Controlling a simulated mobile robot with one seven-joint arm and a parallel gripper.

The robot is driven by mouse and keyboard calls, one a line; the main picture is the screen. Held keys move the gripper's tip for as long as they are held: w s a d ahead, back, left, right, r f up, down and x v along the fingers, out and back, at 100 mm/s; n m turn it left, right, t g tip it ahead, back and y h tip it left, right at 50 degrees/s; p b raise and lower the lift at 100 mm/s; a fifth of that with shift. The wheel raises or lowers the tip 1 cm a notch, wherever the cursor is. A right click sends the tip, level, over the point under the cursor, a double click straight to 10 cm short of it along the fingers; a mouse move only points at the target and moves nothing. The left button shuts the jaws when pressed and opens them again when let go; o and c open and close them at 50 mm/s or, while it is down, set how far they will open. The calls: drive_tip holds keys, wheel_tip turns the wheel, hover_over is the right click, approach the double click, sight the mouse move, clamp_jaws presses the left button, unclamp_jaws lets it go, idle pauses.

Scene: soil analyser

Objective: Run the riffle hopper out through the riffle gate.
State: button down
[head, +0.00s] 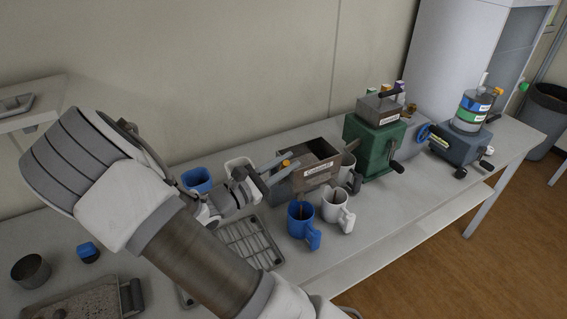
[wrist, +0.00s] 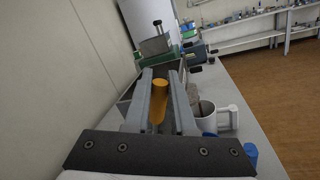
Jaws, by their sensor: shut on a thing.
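The riffle hopper (head: 318,170) is an open brown box with a white label on its front, on a blue-grey body (head: 283,192) on the bench. Its inside is dark, and I cannot tell how much soil it holds. An orange handle (head: 287,162), which I take for the riffle gate's, is at its left side. My gripper (head: 272,171) is shut on this handle. In the wrist view the orange handle (wrist: 158,100) lies lengthwise between the two grey fingers of my gripper (wrist: 160,80). The gate's opening is hidden.
A blue mug (head: 303,226) and a white mug (head: 338,210) stand close in front of the hopper. A green crank machine (head: 372,148) and a blue-grey one (head: 462,145) stand to the right. A wire rack (head: 246,243) lies left. The front bench strip at right is clear.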

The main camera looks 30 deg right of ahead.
drive_tip(key=c, duration=0.8)
unclamp_jaws()
drive_tip(key=shift+o, duration=0.2)
drive_tip(key=b+v, duration=0.1)
drive_tip(key=v, duration=1.6)
drive_tip(key=shift+a, duration=0.2)
drive_tip(key=shift+c, duration=0.2)
